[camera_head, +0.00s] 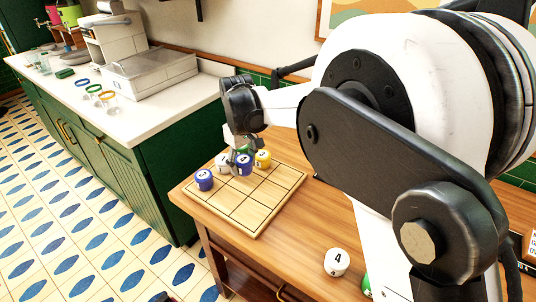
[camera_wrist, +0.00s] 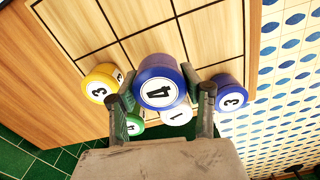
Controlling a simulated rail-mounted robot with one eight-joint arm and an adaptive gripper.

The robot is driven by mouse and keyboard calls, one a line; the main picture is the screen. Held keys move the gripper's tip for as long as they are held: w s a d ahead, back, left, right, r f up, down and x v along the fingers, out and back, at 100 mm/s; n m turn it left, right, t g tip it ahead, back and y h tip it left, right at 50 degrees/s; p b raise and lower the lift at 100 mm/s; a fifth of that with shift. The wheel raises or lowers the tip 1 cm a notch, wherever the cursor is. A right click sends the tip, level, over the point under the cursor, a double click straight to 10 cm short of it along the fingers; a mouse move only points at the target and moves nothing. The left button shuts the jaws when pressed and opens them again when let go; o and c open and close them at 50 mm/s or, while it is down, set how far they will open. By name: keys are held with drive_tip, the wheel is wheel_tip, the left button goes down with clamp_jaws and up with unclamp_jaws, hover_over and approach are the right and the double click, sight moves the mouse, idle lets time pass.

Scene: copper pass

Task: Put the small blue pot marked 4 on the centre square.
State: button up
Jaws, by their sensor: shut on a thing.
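The blue pot marked 4 (camera_head: 243,169) is between the fingers of my gripper (camera_head: 240,150), which is shut on it, at the back part of the gridded wooden board (camera_head: 262,212). In the wrist view the pot (camera_wrist: 160,82) sits between both fingertips (camera_wrist: 166,93), its 4 facing the camera. It looks larger than the pots around it; I cannot tell whether it is clear of the board. The middle squares of the board are bare. A second blue pot, marked 3 (camera_wrist: 230,93), stands to the right in the wrist view.
A yellow pot (camera_wrist: 101,83) marked 3, a green pot (camera_wrist: 132,124) and a white pot (camera_wrist: 176,115) marked 1 stand close around my gripper. A white pot marked 4 (camera_head: 336,262) and a partly hidden green pot (camera_head: 366,286) are on the table (camera_head: 300,237). The board's front is clear.

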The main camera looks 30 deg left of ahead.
sight(245, 180)
drive_tip(key=shift+w+f, duration=0.25)
drive_tip(key=shift+f, duration=1.85)
drive_tip(key=shift+f, duration=0.1)
drive_tip(key=shift+f, duration=0.1)
drive_tip(key=o, duration=1.3)
drive_tip(key=shift+c, duration=0.2)
drive_tip(key=shift+r, duration=0.2)
wheel_tip(245, 180, up, 12)
